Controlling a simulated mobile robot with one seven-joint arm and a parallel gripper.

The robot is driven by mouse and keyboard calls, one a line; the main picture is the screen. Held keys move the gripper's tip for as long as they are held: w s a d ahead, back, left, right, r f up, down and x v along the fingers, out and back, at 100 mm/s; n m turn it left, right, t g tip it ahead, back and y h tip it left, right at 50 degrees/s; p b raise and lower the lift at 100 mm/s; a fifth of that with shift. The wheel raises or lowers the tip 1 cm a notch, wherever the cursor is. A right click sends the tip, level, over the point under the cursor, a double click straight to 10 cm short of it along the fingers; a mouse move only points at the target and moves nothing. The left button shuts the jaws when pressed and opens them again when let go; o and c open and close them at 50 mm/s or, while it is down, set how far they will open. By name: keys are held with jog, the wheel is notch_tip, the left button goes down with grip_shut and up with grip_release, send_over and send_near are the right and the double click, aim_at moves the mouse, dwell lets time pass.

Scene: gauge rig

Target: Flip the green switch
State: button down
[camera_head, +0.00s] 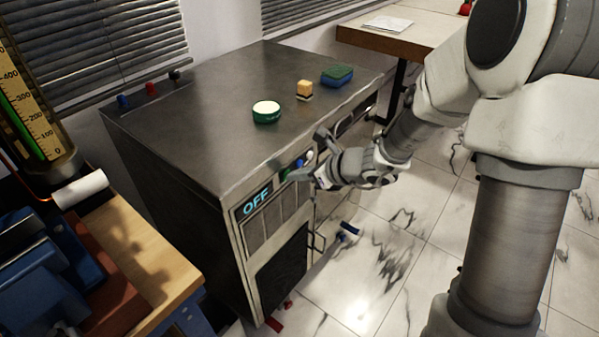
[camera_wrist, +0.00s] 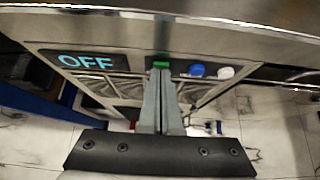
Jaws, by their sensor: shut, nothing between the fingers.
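The green switch (camera_wrist: 161,65) is on the front panel of a metal cabinet, just right of a display reading OFF (camera_wrist: 85,61). It also shows in the head view (camera_head: 284,174), partly hidden by my gripper. My gripper (camera_wrist: 161,80) is shut and empty, its fingertips pointing at the green switch and very near it. I cannot tell whether they touch. In the head view my gripper (camera_head: 300,174) is at the upper front edge of the cabinet. The OFF display also shows there (camera_head: 256,201).
A blue knob (camera_wrist: 196,70) and a white knob (camera_wrist: 225,73) sit right of the green switch. A wooden bench (camera_head: 150,255) stands at left.

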jog(key=shift+w+a+r+p, duration=0.15)
jog(key=shift+a+r+p, duration=0.05)
jog(key=shift+r+p, duration=0.4)
jog(key=shift+f+b, duration=0.35)
jog(key=shift+f, duration=0.1)
jog(key=shift+r, duration=0.1)
jog(key=shift+r+p, duration=0.65)
jog(key=shift+r, duration=0.1)
jog(key=shift+d, duration=0.1)
